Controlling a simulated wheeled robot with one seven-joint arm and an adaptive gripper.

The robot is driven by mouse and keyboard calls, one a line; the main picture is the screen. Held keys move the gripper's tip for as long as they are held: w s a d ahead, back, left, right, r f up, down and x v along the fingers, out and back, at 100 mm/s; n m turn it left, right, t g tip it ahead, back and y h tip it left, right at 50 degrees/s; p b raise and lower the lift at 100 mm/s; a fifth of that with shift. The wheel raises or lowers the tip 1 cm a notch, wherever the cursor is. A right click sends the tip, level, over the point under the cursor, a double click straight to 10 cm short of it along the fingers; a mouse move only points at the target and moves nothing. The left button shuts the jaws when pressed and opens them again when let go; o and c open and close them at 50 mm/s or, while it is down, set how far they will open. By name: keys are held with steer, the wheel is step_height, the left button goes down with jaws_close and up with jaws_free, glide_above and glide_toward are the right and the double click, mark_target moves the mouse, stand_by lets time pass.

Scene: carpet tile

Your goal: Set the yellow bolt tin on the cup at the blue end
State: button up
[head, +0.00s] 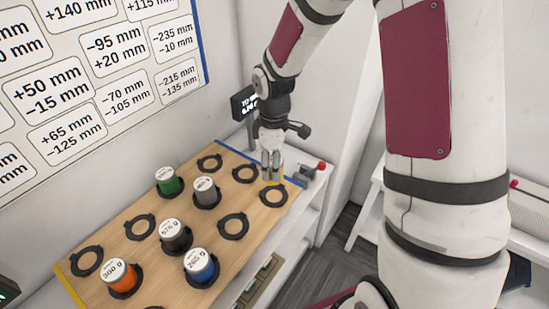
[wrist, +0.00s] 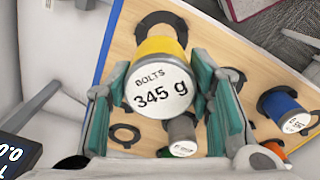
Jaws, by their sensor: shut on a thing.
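My gripper (head: 271,165) is shut on the yellow bolt tin (wrist: 160,88), whose white lid reads "BOLTS 345 g". The fingers hold it from both sides in the wrist view. In the head view the tin is mostly hidden by the fingers, with a little yellow showing below them. The cup at the blue end (head: 272,203) is a black ring near the board's blue edge strip (head: 296,200), just below the gripper in the head view. A black ring also shows behind the tin in the wrist view (wrist: 150,22). I cannot tell whether the tin touches the board.
The wooden board (head: 190,215) carries green (head: 168,184), grey (head: 205,194), dark (head: 175,238), blue (head: 201,268) and orange (head: 122,280) tins in rings. Several rings stand empty. A small display (head: 243,102) and a red-knobbed device (head: 311,172) stand near the blue end.

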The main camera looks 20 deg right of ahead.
steer(key=r+n, duration=0.1)
steer(key=n, duration=0.2)
steer(key=shift+s+r, duration=0.15)
steer(key=shift+r, duration=0.05)
steer(key=shift+s+d+p, duration=0.1)
steer(key=shift+d+p, duration=0.05)
steer(key=shift+p, duration=0.35)
steer(key=shift+f+b, duration=1.7)
steer(key=shift+f, duration=2.05)
steer(key=shift+f+b, duration=0.4)
steer(key=shift+f, duration=0.3)
steer(key=o, duration=1.6)
steer(key=shift+c, duration=0.2)
step_height(320, 180, up, 12)
